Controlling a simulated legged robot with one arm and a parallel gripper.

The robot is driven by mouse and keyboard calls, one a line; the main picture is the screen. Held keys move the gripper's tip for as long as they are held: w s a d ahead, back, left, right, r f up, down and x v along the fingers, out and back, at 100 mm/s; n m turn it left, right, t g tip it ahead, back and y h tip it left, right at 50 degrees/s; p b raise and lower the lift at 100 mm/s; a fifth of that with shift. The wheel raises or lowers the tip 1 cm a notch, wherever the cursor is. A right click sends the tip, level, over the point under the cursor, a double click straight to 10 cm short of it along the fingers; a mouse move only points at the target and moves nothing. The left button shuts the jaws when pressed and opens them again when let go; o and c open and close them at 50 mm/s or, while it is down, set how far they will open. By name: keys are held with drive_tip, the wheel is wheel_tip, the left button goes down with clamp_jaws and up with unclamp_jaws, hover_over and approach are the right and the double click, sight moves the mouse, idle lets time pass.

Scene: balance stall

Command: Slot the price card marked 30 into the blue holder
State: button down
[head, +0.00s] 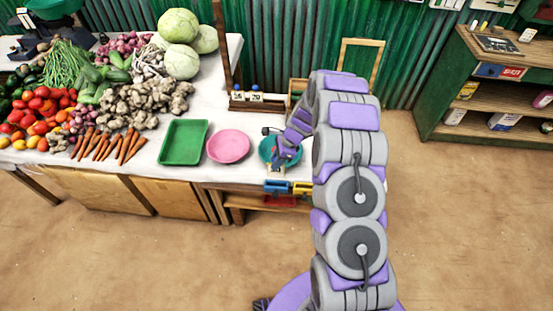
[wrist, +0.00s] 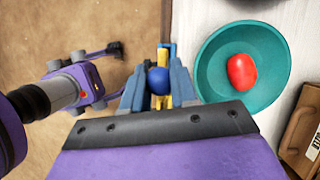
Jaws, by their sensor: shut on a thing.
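My gripper (wrist: 158,88) points down at the front edge of the stall table, shut on the blue ball knob of a price card (wrist: 158,80). In the head view a small pale card (head: 277,169) shows under my gripper; its number cannot be read. The blue holder (head: 277,186) is on the table's front edge, just below the card in the picture. A yellow holder (head: 302,188) is to its right. In the wrist view the fingers and knob hide most of the holders, so I cannot tell whether the card touches the blue one.
A teal bowl (wrist: 215,82) with a red tomato (wrist: 242,71) is beside my gripper. A pink plate (head: 228,146) and green tray (head: 184,142) lie left. A wooden rack (head: 258,104) with two blue-knobbed cards stands behind. Vegetables fill the table's left.

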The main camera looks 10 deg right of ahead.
drive_tip(key=shift+d+f+b, duration=0.2)
drive_tip(key=shift+f+b, duration=0.8)
drive_tip(key=shift+f, duration=0.25)
drive_tip(key=shift+f+b, duration=0.6)
drive_tip(key=shift+f, duration=0.1)
drive_tip(key=shift+f, duration=0.25)
drive_tip(key=shift+a+f, duration=0.1)
drive_tip(key=shift+f, duration=1.2)
